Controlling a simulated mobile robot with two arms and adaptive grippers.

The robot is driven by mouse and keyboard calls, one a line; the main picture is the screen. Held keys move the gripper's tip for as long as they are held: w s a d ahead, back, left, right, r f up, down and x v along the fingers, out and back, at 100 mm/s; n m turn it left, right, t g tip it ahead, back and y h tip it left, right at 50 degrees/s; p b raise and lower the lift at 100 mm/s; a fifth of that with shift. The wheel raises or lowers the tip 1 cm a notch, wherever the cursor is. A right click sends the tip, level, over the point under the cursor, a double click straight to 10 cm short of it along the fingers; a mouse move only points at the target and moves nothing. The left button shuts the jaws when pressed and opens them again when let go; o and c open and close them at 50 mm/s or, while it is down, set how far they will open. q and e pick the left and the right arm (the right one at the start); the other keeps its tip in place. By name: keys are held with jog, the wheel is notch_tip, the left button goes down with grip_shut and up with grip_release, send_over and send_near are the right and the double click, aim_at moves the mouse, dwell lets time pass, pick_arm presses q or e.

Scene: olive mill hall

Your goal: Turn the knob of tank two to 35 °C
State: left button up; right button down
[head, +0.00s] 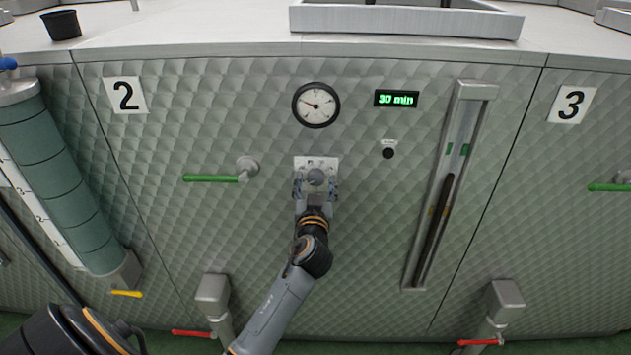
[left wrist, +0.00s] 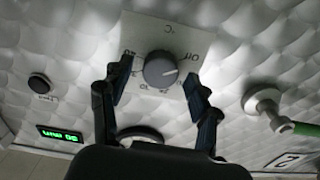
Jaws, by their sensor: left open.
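The grey round knob of tank two (head: 316,177) sits on a white dial plate (head: 331,162) in the quilted metal front, right of the "2" sign (head: 125,95). My left gripper (head: 316,188) is at the knob, its open fingers on either side. The left wrist view shows the plate upside down, with the knob (left wrist: 160,69) between the separated fingertips (left wrist: 158,68). The knob's pale pointer line faces right in that view, below the "Off" mark. A "40" stands on the plate's other side; smaller numbers are partly hidden. My right gripper is not seen.
Above the knob are a round gauge (head: 316,105) and a green "30 min" display (head: 396,99). A black button (head: 388,153) is to the right, a green-handled valve (head: 212,178) to the left. A vertical level gauge (head: 448,185) stands farther right.

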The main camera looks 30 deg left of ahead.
pick_arm(q)
jog(key=shift+w+a, duration=0.1)
jog(key=shift+c, duration=0.6)
jog(key=c, duration=1.1)
jog(key=shift+o, duration=0.2)
